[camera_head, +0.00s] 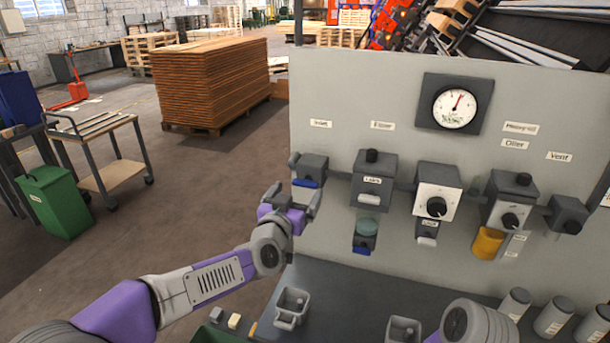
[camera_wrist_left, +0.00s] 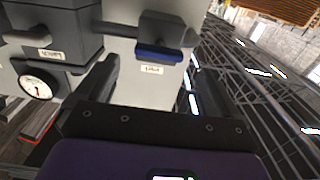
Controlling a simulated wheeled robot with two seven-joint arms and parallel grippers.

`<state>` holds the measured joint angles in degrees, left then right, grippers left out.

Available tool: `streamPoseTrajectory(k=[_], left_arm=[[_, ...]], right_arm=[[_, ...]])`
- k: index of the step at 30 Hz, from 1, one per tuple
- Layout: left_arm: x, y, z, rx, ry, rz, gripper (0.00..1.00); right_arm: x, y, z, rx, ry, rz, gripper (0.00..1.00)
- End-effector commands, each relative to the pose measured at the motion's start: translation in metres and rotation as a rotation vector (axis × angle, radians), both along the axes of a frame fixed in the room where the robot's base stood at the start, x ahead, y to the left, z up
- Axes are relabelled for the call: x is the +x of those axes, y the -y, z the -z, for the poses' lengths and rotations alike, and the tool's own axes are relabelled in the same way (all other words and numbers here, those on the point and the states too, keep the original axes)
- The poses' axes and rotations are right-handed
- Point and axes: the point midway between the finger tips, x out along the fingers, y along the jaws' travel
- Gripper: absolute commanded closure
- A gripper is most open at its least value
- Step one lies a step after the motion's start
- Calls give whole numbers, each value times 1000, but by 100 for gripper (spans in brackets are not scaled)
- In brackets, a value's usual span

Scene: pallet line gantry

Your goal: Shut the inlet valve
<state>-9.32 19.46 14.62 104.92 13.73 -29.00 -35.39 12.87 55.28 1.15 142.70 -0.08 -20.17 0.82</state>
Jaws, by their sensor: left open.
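The inlet valve (camera_head: 313,168) is a dark grey block on the left of the pale panel, under the label "Inlet" (camera_head: 321,124). In the left wrist view the block (camera_wrist_left: 165,30) and blue handle (camera_wrist_left: 158,54) show beyond and between the spread fingers (camera_wrist_left: 155,68). I cannot tell whether a finger touches the handle. My right gripper is not in view.
To the right on the panel are the filter block (camera_head: 373,180), the regulator (camera_head: 436,190), the oiler (camera_head: 509,200) and the vent (camera_head: 567,214). A gauge (camera_head: 455,107) is above. Grey cups (camera_head: 292,305) stand on the dark shelf (camera_head: 345,290) below.

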Motion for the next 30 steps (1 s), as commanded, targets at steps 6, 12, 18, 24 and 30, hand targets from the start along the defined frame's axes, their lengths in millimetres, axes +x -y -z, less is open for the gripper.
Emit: streamPoseTrajectory(k=[6,12,18,24,30], left_arm=[[32,11,0,0,-2,1,4],[53,18,1,0,-2,1,4],[61,20,1,1,-2,1,4],[62,20,1,1,-2,1,4],[61,20,1,1,-2,1,29]], right_arm=[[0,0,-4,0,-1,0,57],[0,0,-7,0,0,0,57],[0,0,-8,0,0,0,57],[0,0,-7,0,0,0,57],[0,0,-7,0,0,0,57]])
